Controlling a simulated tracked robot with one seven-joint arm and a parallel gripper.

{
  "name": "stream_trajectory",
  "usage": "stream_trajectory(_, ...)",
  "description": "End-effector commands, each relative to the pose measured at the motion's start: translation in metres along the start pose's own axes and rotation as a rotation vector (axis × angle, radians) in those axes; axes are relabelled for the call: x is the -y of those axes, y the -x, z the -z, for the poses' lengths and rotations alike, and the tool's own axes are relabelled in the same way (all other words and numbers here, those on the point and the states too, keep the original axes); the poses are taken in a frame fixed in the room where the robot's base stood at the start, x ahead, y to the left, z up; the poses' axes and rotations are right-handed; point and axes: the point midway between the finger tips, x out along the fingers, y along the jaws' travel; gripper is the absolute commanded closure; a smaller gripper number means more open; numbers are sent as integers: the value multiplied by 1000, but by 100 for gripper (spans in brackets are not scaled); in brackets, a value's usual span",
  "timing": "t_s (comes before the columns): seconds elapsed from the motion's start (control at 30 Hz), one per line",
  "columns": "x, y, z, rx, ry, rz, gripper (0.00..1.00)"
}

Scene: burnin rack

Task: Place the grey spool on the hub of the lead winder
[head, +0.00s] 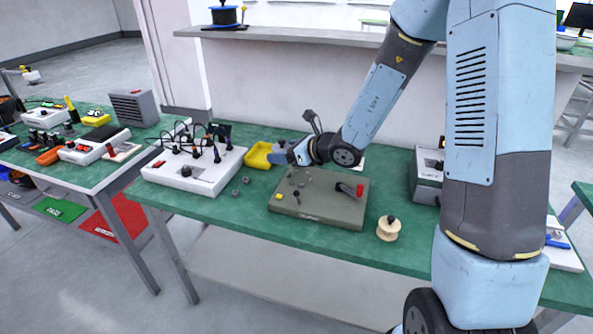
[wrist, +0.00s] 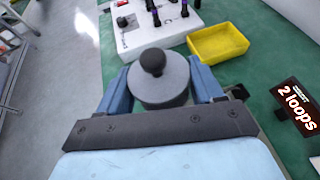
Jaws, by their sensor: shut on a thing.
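My gripper (head: 288,157) is shut on the grey spool (wrist: 162,82); its blue fingers (wrist: 162,90) press on the spool's two sides in the wrist view. The spool is round and flat-topped, with a dark ball knob standing up from it. In the head view it is small and partly hidden by my gripper. An olive-grey base plate (head: 325,207), apparently the lead winder, lies on the green bench below and to the right of my gripper. It carries a faint clear round part (head: 299,178) and a dark part with a red end (head: 350,189). Its hub is not clear.
A yellow tray (head: 258,160) is beside my gripper, also in the wrist view (wrist: 218,43). A white box with dark knobs (head: 194,170) stands left. A cream spool (head: 388,229) stands right of the plate. A "2 loops" sign (wrist: 298,106) is at right.

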Motion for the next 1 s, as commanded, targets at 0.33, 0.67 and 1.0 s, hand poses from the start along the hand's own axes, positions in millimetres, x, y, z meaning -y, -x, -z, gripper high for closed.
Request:
stream_trajectory(0.33, 50, -9, 42, 0, -4, 1, 64)
stream_trajectory(0.67, 68, -15, 63, 1, 0, 0, 64)
stream_trajectory(1.0, 72, -26, 92, -1, -2, -3, 64)
